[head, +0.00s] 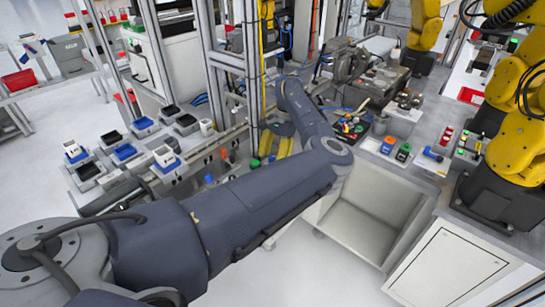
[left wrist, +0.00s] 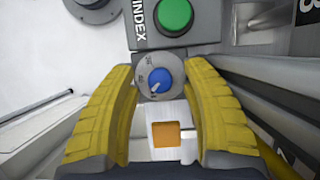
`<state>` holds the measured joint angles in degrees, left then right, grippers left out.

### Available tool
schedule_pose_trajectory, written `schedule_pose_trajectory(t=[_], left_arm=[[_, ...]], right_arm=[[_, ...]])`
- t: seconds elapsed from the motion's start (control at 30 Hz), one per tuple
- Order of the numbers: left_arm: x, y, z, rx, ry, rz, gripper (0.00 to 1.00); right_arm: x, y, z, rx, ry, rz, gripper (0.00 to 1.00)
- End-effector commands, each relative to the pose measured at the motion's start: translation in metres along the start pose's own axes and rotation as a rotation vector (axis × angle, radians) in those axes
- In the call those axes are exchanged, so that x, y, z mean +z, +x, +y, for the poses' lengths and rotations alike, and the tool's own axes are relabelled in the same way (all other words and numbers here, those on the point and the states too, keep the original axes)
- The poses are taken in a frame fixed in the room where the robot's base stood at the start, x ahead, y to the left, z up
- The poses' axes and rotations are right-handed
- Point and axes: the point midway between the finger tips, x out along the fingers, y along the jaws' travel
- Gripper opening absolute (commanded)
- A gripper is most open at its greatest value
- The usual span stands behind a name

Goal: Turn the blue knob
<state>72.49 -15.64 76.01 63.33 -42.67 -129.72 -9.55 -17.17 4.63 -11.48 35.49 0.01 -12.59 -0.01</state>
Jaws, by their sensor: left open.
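The blue knob (left wrist: 160,78) sits on a round grey dial plate with small markings in the left wrist view. A pale pointer mark on it points to the lower left. My left gripper (left wrist: 165,75) is open, with one yellow finger on each side of the knob. I cannot tell whether the fingers touch it. In the head view my left gripper (head: 273,152) is past the bend of my arm, low by the workbench edge. I cannot make out the knob there. My right gripper is not in view.
A green button (left wrist: 173,15) beside the word INDEX lies just above the knob. A square orange button (left wrist: 165,134) lies below it, between the fingers. In the head view, a bench with small bins (head: 125,152) stands left, and yellow arms (head: 515,120) stand right.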

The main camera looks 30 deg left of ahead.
Motion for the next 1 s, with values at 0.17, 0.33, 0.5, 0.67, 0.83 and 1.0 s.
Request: schedule_pose_trajectory(t=[0.17,0.33,0.5,0.67,0.83,1.0], left_arm=[[0.0,0.001,0.001,-0.059,0.138,-0.002,0.47],[-0.001,-0.018,0.002,-0.077,0.188,0.004,0.47],[-0.001,-0.043,0.004,-0.077,0.187,0.003,0.47],[0.0,-0.07,0.006,-0.076,0.186,0.002,0.47],[0.0,-0.098,0.007,-0.075,0.185,0.003,0.47],[0.001,-0.125,0.01,-0.076,0.186,0.001,0.47]], right_arm=[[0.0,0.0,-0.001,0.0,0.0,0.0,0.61],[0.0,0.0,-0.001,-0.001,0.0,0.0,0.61],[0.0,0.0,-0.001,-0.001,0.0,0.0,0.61],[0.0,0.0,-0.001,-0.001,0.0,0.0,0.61],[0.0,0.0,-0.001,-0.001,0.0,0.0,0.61],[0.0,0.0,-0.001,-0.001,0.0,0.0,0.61]])
